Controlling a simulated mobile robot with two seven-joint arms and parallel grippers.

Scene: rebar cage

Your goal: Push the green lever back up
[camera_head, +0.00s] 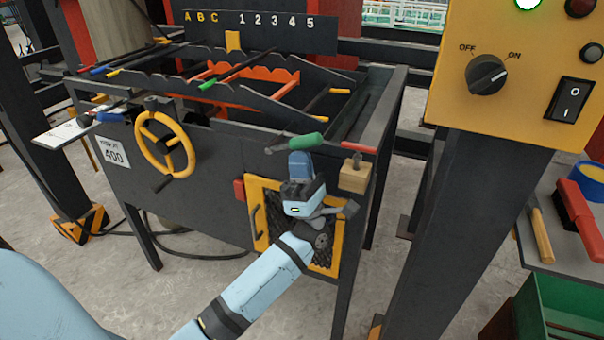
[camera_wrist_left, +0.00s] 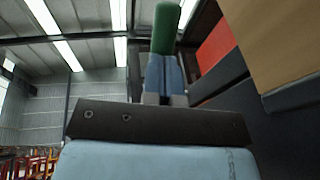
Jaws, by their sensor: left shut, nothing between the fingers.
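The green lever (camera_head: 295,142) sticks out from the front top edge of the dark metal bench, its green grip lying nearly level. My left gripper (camera_head: 300,160) is just below the grip, its blue fingers shut together and pointing up, with nothing between them. In the left wrist view the green lever (camera_wrist_left: 166,28) shows right beyond the tips of the shut fingers (camera_wrist_left: 164,62). The tips look very close to the grip's underside; I cannot tell whether they touch. My right gripper is not in view.
A wooden block (camera_head: 355,176) sits right of the lever, below a red handle (camera_head: 359,148). A yellow handwheel (camera_head: 165,145) is at left. A yellow-framed mesh panel (camera_head: 262,210) is behind my forearm. A dark post with a yellow switch box (camera_head: 530,110) stands at right.

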